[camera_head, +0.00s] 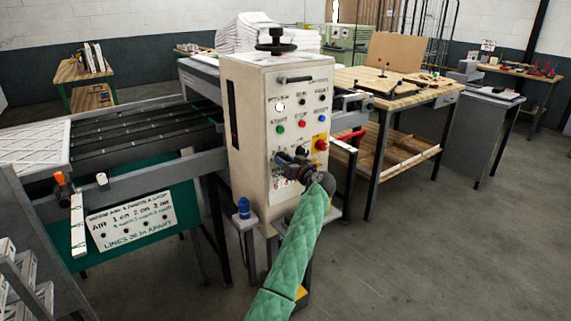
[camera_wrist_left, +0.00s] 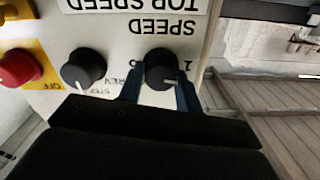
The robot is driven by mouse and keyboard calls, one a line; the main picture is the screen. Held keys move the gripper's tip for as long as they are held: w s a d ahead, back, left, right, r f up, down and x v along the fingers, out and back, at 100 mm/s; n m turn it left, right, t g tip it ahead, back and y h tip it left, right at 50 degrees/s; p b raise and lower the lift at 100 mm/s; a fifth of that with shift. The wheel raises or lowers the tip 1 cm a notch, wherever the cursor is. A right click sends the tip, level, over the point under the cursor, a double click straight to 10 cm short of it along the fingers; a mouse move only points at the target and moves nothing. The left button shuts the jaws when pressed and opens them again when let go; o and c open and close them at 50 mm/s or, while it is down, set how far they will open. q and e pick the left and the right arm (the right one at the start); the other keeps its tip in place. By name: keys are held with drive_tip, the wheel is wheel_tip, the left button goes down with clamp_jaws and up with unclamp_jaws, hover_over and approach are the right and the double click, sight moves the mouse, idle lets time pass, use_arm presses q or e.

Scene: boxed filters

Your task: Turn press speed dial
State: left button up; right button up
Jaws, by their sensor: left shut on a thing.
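The press control cabinet (camera_head: 274,130) stands in the middle of the head view, with buttons on its front panel. My left arm, in a green quilted sleeve, reaches up to the lower part of that panel. My left gripper (camera_head: 290,160) is at the panel and hides the dial there. In the left wrist view, which is upside down, the black speed dial (camera_wrist_left: 162,66) sits beside the "SPEED" label. The fingers of my left gripper (camera_wrist_left: 160,88) are shut on the dial, one on each side. My right gripper is in neither view.
A second black knob (camera_wrist_left: 84,70) and a red button (camera_wrist_left: 18,67) sit beside the dial. A red emergency button (camera_head: 321,144) is just above my gripper. A conveyor (camera_head: 135,135) adjoins the cabinet's left, and a wooden workbench (camera_head: 400,92) stands right. The right floor is clear.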

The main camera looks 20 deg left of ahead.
use_arm(q)
drive_tip(key=m, duration=0.5)
drive_tip(key=shift+w+b, duration=0.1)
drive_tip(key=shift+b, duration=0.2)
drive_tip(key=m, duration=0.3)
drive_tip(key=shift+r, duration=0.1)
drive_tip(key=shift+m+p, duration=0.5)
drive_tip(key=shift+m, duration=0.9)
drive_tip(key=m+p, duration=0.2)
drive_tip(key=m, duration=0.1)
drive_tip(key=shift+m+p, duration=0.35)
drive_tip(key=shift+m, duration=0.05)
drive_tip(key=m+p, duration=0.2)
drive_tip(key=shift+m, duration=0.3)
drive_tip(key=m+p, duration=0.5)
drive_tip(key=m, duration=0.1)
drive_tip(key=shift+m, duration=0.3)
drive_tip(key=shift+f+m+p, duration=0.3)
drive_tip(key=shift+m, duration=0.1)
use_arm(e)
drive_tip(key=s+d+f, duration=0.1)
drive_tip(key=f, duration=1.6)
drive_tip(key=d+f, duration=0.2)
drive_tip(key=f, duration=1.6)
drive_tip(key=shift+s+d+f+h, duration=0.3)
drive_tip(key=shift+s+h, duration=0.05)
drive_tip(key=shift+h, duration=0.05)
